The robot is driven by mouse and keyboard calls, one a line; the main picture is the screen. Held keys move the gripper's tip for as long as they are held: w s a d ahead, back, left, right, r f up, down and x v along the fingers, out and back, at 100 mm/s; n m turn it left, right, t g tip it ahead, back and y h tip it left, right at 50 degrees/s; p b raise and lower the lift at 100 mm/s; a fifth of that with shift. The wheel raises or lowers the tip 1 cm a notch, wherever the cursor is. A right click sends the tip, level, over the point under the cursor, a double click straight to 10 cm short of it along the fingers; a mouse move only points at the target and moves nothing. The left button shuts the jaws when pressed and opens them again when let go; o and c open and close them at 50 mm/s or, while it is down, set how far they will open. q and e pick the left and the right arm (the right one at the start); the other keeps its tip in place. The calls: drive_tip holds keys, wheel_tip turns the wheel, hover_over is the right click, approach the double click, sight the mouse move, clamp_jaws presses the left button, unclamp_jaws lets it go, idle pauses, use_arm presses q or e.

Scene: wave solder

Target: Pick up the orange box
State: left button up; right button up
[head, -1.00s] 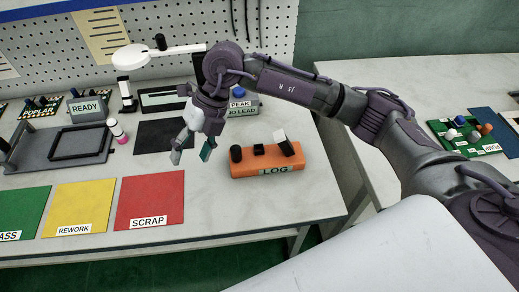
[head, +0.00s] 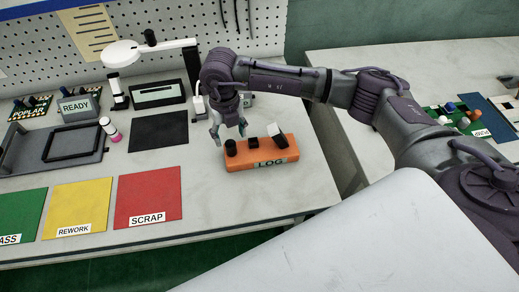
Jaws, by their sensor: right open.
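The orange box (head: 240,166) lies on the grey workbench, right of the red SCRAP mat. It has a LOG label on its front, and two black knobs and a black-and-white tilted piece on top. My right gripper (head: 229,137) points down just above and behind the box's left end. Its fingers are apart with nothing between them. Whether a fingertip touches the box or its black knob I cannot tell. My left gripper is not in view.
Red SCRAP (head: 148,192), yellow REWORK (head: 82,202) and green mats lie to the left. The bench in front of the box is clear. A second bench (head: 330,75) stands right.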

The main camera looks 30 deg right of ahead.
sight(230, 142)
wheel_tip(230, 142, down, 4)
drive_tip(key=shift+a+r+p, duration=0.15)
drive_tip(key=shift+p, duration=0.55)
drive_tip(key=shift+w+f, duration=0.1)
drive_tip(key=shift+f, duration=0.35)
clamp_jaws()
